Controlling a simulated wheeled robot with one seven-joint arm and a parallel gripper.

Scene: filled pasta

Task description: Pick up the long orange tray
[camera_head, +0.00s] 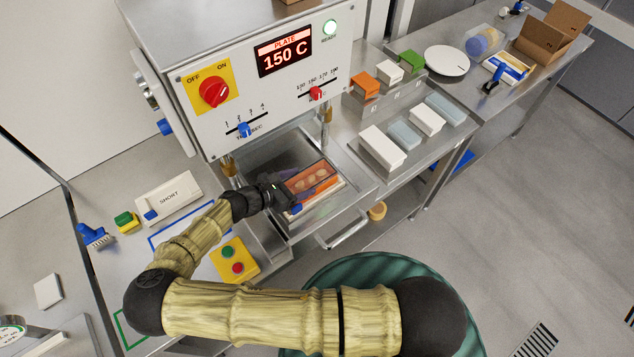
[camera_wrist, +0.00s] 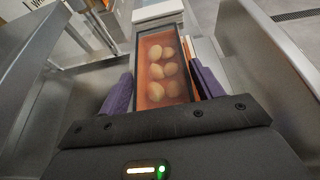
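The long orange tray (camera_head: 309,178) lies in the pulled-out drawer of the sealing machine. It holds several pale filled pasta pieces and also shows in the wrist view (camera_wrist: 147,100) with a dark rim. My gripper (camera_head: 290,198) is at the near end of the tray. In the wrist view, its two purple fingers (camera_wrist: 162,78) stand apart, one on each side of the tray. Whether either finger touches the tray wall is not clear. The tray's near end is hidden behind the gripper body.
The drawer walls (camera_head: 262,222) lie close around the gripper, and the machine front (camera_head: 255,85) rises behind. To the right, a steel shelf holds white (camera_head: 381,147) and bluish boxes and a small orange box (camera_head: 364,85). A yellow button box (camera_head: 235,260) sits at the left.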

